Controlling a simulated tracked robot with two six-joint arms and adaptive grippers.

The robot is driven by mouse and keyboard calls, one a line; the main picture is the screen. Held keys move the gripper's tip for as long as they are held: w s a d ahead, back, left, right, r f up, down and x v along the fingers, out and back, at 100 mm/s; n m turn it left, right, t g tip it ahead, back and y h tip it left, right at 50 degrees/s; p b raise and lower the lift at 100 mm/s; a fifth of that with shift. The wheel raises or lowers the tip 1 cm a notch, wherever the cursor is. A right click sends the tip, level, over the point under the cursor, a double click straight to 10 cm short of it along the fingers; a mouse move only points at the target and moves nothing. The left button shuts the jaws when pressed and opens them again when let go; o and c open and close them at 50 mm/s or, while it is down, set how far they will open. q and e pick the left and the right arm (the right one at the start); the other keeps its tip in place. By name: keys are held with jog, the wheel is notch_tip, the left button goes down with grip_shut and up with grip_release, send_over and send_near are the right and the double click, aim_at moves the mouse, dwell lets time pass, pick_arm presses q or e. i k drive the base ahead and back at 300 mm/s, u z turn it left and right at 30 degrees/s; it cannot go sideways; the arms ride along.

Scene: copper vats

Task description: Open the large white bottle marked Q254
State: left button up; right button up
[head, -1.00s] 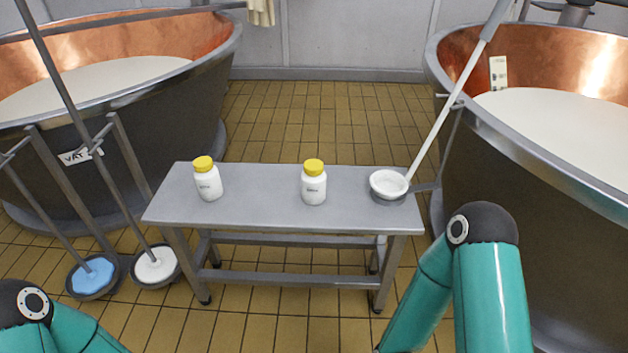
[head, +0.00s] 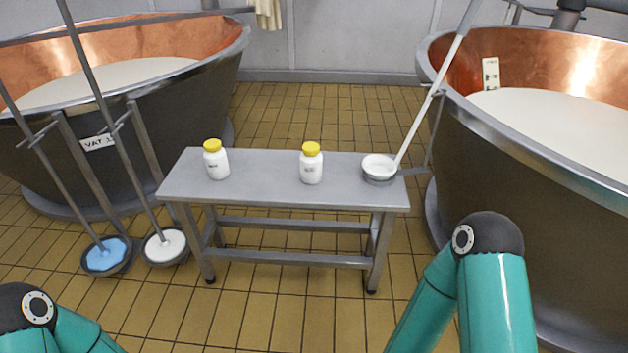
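Two white bottles with yellow lids stand upright on a grey metal bench (head: 260,189). The left bottle (head: 217,164) is near the bench's left end. The right bottle (head: 311,168) is right of the bench's middle. Both lids are on. Each bottle has small dark marking on its front, too small to read, so I cannot tell which is Q254. They look alike in size. My arms show at the lower left and lower right, well short of the bench. Neither gripper is in view.
A long-handled ladle (head: 379,168) rests at the bench's right end. Copper-lined vats with white liquid stand left (head: 160,128) and right (head: 520,190). Two more long-handled tools, one blue-bottomed (head: 106,255) and one white-bottomed (head: 165,246), stand left of the bench. Tiled floor before the bench is clear.

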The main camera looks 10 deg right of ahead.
aim_at(311, 166)
jog(key=u, duration=0.15)
jog(key=i, duration=0.95)
jog(key=z, duration=0.65)
